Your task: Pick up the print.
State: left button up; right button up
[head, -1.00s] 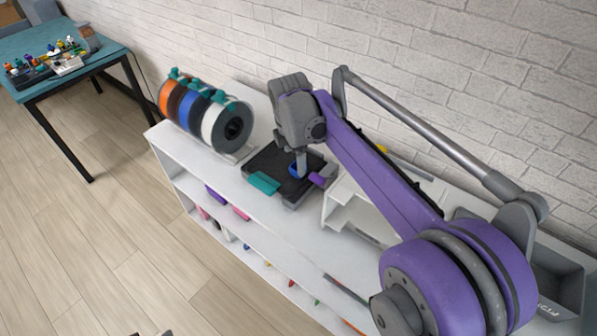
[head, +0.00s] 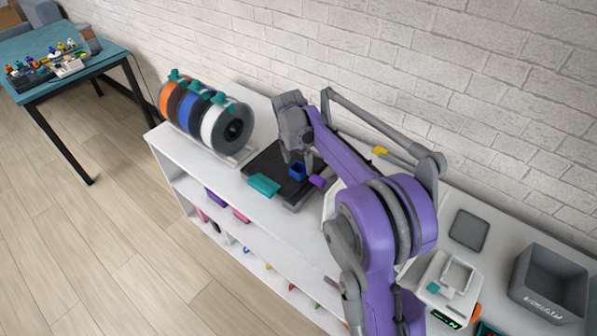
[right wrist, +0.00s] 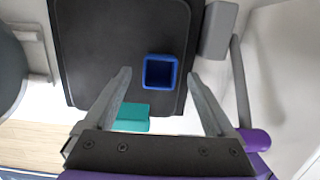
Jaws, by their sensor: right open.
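The print, a small blue open-topped square box (head: 297,171), stands on the dark printer bed (head: 262,163) on the white shelf top. In the right wrist view the print (right wrist: 160,87) lies toward the bed's near right edge, between the lines of my two fingers. My right gripper (head: 306,160) is open and empty, close behind and above the print in the head view. In the right wrist view its fingers (right wrist: 159,74) stand apart on both sides of the print, with gaps showing. My left gripper is not in view.
A teal piece (head: 264,185) lies at the bed's front edge, and a purple part (head: 317,181) is right of the print. Filament spools (head: 228,127) stand left. A grey bin (head: 549,282) and a white device (head: 447,284) are at the right. The brick wall is close behind.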

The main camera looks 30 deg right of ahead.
aim_at(298, 171)
jog(key=shift+w+d+f, duration=0.1)
jog(key=shift+d+f, duration=0.1)
jog(key=shift+f, duration=1.2)
jog(key=shift+r, duration=0.1)
jog(key=c, duration=1.4)
